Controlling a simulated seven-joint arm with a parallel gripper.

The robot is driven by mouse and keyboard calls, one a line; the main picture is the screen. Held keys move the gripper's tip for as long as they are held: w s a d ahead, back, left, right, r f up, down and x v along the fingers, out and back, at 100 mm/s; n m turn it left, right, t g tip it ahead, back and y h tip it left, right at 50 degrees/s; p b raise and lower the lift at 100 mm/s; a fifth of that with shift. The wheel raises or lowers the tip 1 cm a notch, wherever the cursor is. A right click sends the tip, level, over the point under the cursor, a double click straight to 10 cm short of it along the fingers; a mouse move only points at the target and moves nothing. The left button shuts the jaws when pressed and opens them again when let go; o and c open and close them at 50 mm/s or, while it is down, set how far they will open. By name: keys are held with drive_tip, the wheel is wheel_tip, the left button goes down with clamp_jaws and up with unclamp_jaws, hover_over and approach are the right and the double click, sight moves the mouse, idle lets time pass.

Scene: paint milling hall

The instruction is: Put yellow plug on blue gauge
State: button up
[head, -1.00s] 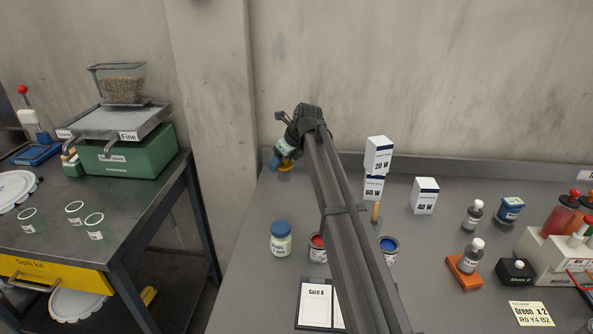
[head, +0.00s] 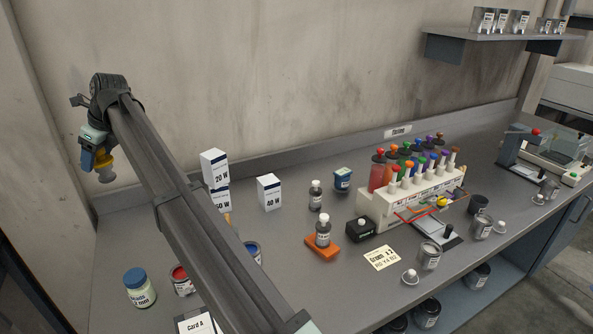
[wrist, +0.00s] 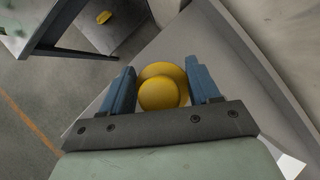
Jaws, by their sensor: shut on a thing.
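The yellow plug (head: 105,173) is a round knob with a wider flange. It hangs below my gripper (head: 96,160), above the bench's back left corner. In the wrist view the plug (wrist: 162,92) sits between the two blue fingers, and my gripper (wrist: 162,82) is shut on it. A small dark blue unit with a light label (head: 342,179) stands near the back wall, well to the right of my gripper. I cannot tell whether it is the blue gauge; no dial is readable.
White boxes (head: 269,192), one pair stacked, stand right of my arm. A blue-lidded jar (head: 139,287) and open paint tins (head: 182,280) are in front. A white rack of colourful bottles (head: 405,205) stands farther right. The bench's back left is clear.

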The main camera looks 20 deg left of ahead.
drive_tip(key=w+d+m, duration=0.1)
drive_tip(key=w+d, duration=0.4)
drive_tip(key=w, duration=0.3)
drive_tip(key=w+d+m, duration=0.1)
drive_tip(key=w+d, duration=0.4)
drive_tip(key=w, duration=0.4)
drive_tip(key=m+t, duration=0.3)
drive_tip(key=m, duration=0.1)
hover_over(341, 170)
drive_tip(key=shift+f, duration=7.7)
drive_tip(key=o, duration=1.2)
drive_tip(key=shift+f, duration=0.15)
drive_tip(key=shift+c, duration=0.2)
